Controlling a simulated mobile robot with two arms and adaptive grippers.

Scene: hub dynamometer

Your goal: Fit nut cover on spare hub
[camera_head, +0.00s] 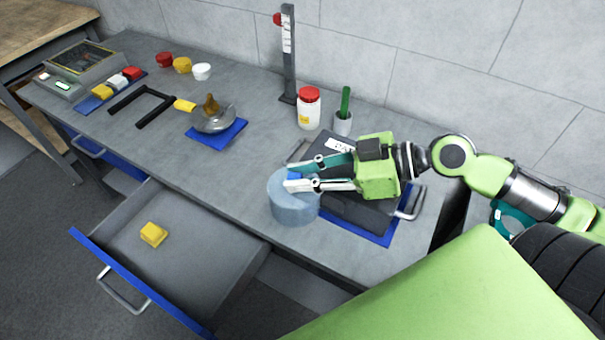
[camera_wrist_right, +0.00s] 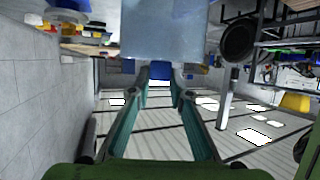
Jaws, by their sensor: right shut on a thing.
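My right gripper (camera_head: 288,177) is shut on a small blue piece, the likely nut cover (camera_head: 294,176), at the large blue-grey cylinder. The piece also shows between the fingertips in the right wrist view (camera_wrist_right: 160,70). The blue-grey cylinder (camera_head: 293,208), perhaps the spare hub, stands near the table's front edge; its large pale side (camera_wrist_right: 165,30) fills the top of the wrist view. The fingers reach over its top from the right and hide part of it. I cannot tell whether the blue piece touches it. My left gripper is not in view.
A dark case (camera_head: 362,208) on a blue mat lies under my right gripper. A white jar with a red lid (camera_head: 309,108), a cup (camera_head: 343,124) and a post (camera_head: 289,60) stand behind. The open drawer (camera_head: 190,262) holds a yellow block (camera_head: 153,233). The table's middle front is clear.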

